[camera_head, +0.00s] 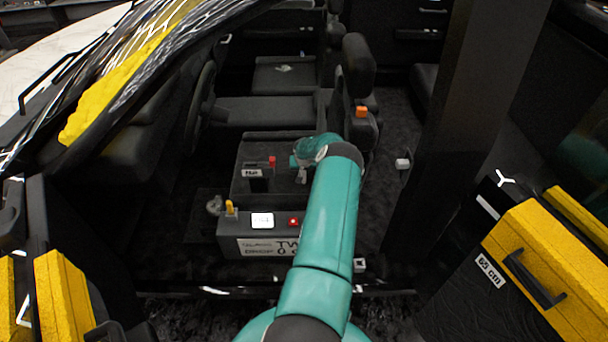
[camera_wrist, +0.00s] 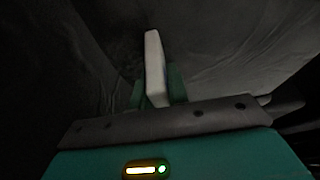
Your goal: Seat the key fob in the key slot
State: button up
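My gripper (camera_wrist: 157,92) has its two green fingers on either side of a pale, flat, upright piece, which appears to be the key fob (camera_wrist: 154,62). The fingers look closed on it, and it sticks out past their tips. In the head view my gripper (camera_head: 302,168) is over the dark console between the seats, and a small pale bit of the held piece shows below it. Left of it stands a small dark block with a white label (camera_head: 252,173) and a red piece (camera_head: 272,161). I cannot clearly make out the key slot in either view.
A seat with an orange block (camera_head: 361,112) is behind. A dark pillar (camera_head: 455,130) and yellow cases (camera_head: 555,262) stand right.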

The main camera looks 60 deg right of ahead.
grip_shut()
jog(key=shift+r, duration=0.1)
